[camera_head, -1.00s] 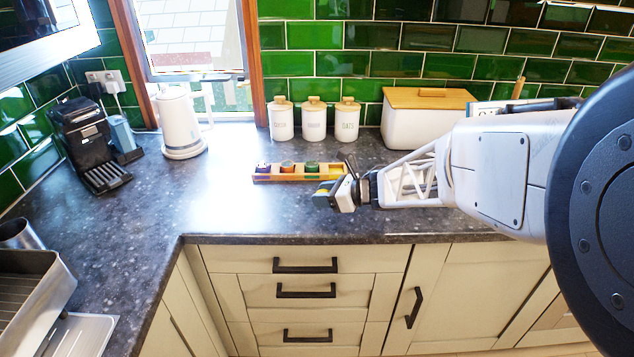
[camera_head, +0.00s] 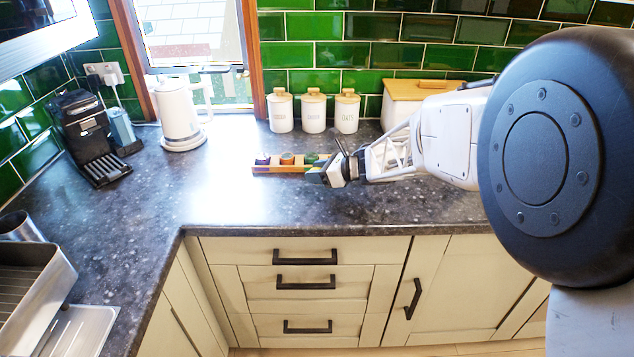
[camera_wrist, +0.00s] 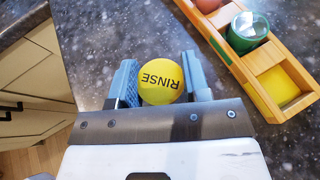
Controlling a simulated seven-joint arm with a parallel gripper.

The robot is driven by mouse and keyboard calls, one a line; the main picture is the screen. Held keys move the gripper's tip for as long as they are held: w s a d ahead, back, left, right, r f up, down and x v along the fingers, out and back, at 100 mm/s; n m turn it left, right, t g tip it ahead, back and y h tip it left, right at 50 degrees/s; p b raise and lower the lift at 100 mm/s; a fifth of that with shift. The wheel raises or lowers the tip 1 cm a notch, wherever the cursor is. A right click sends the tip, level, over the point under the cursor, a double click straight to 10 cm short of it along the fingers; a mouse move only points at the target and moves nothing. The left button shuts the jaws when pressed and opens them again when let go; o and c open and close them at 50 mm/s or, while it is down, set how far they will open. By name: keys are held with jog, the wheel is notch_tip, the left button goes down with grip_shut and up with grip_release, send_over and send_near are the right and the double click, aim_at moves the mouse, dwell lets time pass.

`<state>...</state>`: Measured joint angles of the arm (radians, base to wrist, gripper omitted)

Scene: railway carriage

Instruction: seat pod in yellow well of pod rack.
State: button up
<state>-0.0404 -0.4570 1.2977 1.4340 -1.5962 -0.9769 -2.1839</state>
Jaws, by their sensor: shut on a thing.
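The pod (camera_wrist: 160,82) is yellow with "RINSE" printed on its top. My gripper (camera_wrist: 160,84) is shut on it, one blue-grey finger on each side. The wooden pod rack (camera_wrist: 248,78) runs diagonally at the right of the wrist view, apart from the pod. Its yellow well (camera_wrist: 279,86), at the near end, is empty. In the head view the rack (camera_head: 268,170) lies on the worktop, and my gripper (camera_head: 318,176) is at its right end, hiding that end and the yellow well. The pod is hard to make out there.
A green pod (camera_wrist: 247,30) sits in the well beside the yellow one, with a reddish pod (camera_wrist: 207,4) beyond. Three white canisters (camera_head: 313,112) and a white bin with a wooden lid (camera_head: 405,100) stand behind. The worktop (camera_head: 215,200) left of the rack is clear.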

jog(key=shift+f, duration=1.75)
jog(key=shift+f, duration=0.15)
jog(key=o, duration=0.9)
jog(key=shift+v, duration=6.05)
jog(key=shift+r, duration=0.25)
